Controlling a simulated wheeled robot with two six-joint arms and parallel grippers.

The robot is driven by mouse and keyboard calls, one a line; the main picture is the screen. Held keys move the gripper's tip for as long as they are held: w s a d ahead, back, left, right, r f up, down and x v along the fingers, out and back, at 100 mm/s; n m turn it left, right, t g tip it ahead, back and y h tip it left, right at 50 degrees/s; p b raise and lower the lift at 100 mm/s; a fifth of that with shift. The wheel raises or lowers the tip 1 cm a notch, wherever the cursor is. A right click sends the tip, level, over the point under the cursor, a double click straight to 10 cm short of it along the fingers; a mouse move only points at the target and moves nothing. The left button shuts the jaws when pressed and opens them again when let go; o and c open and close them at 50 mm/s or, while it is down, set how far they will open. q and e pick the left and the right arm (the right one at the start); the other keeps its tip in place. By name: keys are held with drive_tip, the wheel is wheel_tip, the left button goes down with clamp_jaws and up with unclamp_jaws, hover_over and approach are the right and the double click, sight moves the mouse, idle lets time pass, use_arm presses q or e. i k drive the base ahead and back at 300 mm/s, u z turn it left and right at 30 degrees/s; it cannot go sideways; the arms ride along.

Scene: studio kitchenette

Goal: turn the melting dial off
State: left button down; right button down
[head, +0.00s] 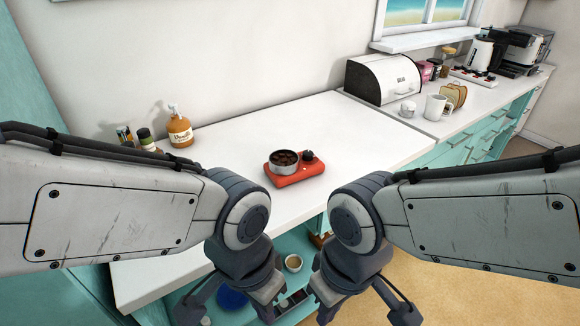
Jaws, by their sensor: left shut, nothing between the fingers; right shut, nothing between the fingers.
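A small red melting unit (295,175) sits on the white counter in the middle of the head view. A round metal pan (283,167) with dark brown pieces in it rests on top. The black melting dial (308,156) is at the unit's right side, beside the pan; its setting is too small to read. My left gripper (268,298) is shut and empty, low in front of the counter edge. My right gripper (325,295) is also shut and empty, just to its right. Both are apart from the unit and dial.
A pump bottle (180,127) and small jars stand at the back left. A bread box (383,80), a white mug (436,107) and toast (454,95) are at the right. Below the counter, an open shelf holds a cup (293,262). The counter around the unit is clear.

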sight(307, 155)
drive_tip(key=z, duration=0.5)
drive_tip(key=i, duration=0.8)
drive_tip(key=u, duration=1.45)
